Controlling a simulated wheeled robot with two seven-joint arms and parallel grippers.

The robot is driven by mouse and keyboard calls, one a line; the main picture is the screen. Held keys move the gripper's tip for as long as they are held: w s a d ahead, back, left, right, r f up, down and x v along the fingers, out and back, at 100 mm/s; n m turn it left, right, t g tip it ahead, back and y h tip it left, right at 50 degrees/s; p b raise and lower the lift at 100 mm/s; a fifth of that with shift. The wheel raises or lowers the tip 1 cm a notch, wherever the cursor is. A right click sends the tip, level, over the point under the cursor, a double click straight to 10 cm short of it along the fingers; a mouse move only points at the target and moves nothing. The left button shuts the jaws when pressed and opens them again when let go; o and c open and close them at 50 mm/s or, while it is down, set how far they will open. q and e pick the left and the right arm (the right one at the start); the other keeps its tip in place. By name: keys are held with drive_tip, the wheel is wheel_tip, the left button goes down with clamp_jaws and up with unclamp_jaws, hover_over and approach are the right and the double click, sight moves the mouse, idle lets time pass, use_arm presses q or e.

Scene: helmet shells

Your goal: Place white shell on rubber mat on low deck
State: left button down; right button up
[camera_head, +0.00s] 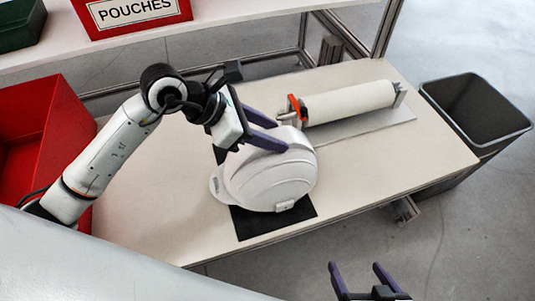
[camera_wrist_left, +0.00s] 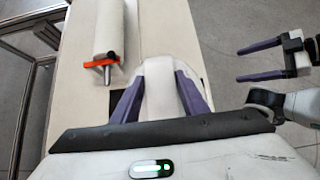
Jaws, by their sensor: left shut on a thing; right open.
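The white helmet shell (camera_head: 270,178) is at the middle of the low deck (camera_head: 150,190), over the black rubber mat (camera_head: 253,224). The shell hides most of the mat; I cannot tell whether it rests on it or hangs just above. My left gripper (camera_head: 272,133) is shut on the shell's upper edge. In the left wrist view the shell (camera_wrist_left: 160,85) shows between the two purple fingers. My right gripper (camera_head: 362,270) is open and empty, off the deck's front edge at the bottom of the head view; it also shows in the left wrist view (camera_wrist_left: 262,62).
A white roll (camera_head: 350,102) with an orange-red part at its end lies on a holder behind the shell. A dark bin (camera_head: 475,110) stands right of the deck. A red bin (camera_head: 45,130) is at the left. A shelf with a "POUCHES" box (camera_head: 130,14) runs along the back.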

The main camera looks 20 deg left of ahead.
use_arm(q)
drive_tip(key=shift+f+b, duration=0.3)
drive_tip(key=shift+f, duration=2.3)
drive_tip(key=c, duration=1)
unclamp_jaws()
drive_tip(key=shift+c, duration=0.2)
drive_tip(key=shift+a+r, duration=0.15)
drive_tip(key=shift+r, duration=0.1)
drive_tip(key=v, duration=1.1)
drive_tip(key=shift+s+a+r+p, duration=0.15)
drive_tip(key=shift+s+p, duration=0.05)
drive_tip(key=shift+p, duration=0.2)
